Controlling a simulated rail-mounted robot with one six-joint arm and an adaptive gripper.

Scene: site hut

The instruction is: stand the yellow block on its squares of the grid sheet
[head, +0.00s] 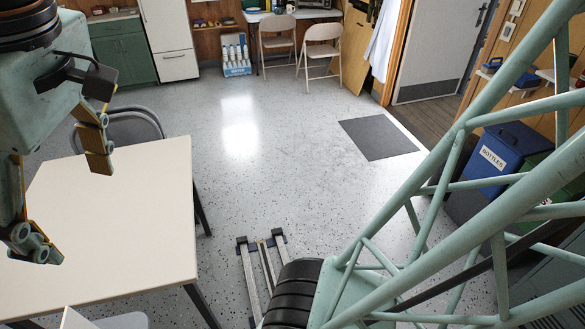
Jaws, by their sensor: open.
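My gripper (68,208) is at the left edge of the head view, above the pale table (130,232). Its two fingers are spread wide apart, with nothing visible between them. I do not see the yellow block or the grid sheet in this view. The visible part of the tabletop is bare. My gripper and arm hide part of the table's left side, and the table runs out of the picture there.
A grey chair (125,125) stands at the table's far side. Two folding chairs (322,52) stand at the back by a desk. A blue bottle bin (495,160) is at the right. The speckled floor (270,170) between is open, with a dark mat (378,138).

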